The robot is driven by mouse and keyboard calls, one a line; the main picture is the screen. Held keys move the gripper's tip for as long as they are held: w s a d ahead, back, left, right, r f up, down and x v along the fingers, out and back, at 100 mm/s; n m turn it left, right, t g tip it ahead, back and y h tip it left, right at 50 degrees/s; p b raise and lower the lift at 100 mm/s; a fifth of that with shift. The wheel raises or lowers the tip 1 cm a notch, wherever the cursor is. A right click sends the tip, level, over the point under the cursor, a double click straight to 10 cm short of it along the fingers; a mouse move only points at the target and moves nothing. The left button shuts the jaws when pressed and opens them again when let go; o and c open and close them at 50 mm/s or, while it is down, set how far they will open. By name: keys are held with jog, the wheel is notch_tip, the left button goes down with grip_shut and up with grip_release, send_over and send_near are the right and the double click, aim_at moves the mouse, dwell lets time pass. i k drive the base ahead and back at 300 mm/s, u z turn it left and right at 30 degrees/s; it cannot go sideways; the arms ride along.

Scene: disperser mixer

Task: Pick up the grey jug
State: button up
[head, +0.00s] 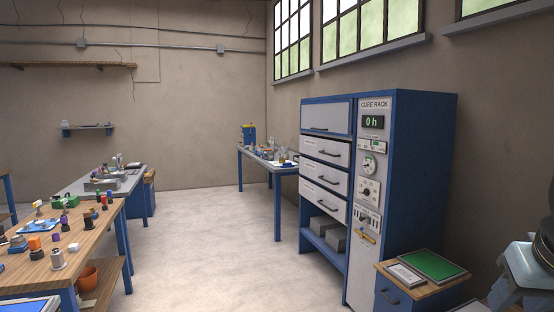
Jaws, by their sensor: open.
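I cannot make out a grey jug for certain in the head view. A small grey vessel (58,258) stands upright on the wooden bench at the left, but I cannot tell whether it is a jug. The back table (262,158) holds several small items, too small to tell apart. Part of my arm shows at the right edge, but my gripper is not in view.
The wooden bench (100,232) carries several small items. A grey-topped bench (128,186) stands behind it. A blue cure rack (405,190) stands at the right, with a low cabinet (392,292) in front. Open floor (215,240) lies between.

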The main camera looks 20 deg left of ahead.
aim_at(270, 155)
jog(key=u, duration=0.25)
jog(key=i, duration=1.05)
jog(key=u, duration=0.7)
jog(key=i, duration=1.1)
jog(key=u, duration=0.5)
jog(key=i, duration=1.05)
jog(key=u, duration=0.35)
jog(key=i, duration=3.4)
